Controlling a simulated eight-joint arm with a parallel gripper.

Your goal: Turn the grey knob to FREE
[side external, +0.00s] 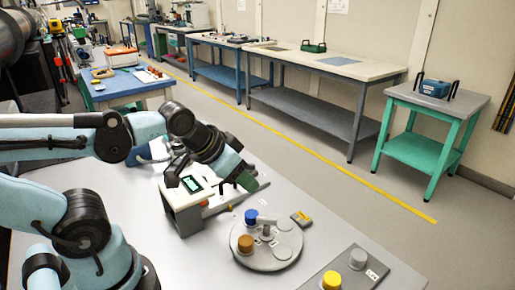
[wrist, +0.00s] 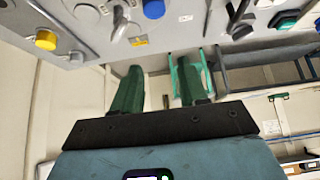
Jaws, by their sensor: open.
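A round grey plate (side external: 266,258) lies on the bench in the side view, with a blue knob (side external: 251,217), a brown knob (side external: 245,244) and a grey knob (side external: 285,224) on it. Another grey raised part stands near its middle. The blue knob (wrist: 154,9) shows at the top edge of the wrist view, with grey raised parts to its left. I cannot read a FREE mark or the grey knob's setting. My gripper (side external: 248,183) is above the bench, beyond the plate and apart from the knobs. Its two green fingers (wrist: 159,82) are apart with nothing between them.
Tables and a green stand (side external: 425,145) are beyond.

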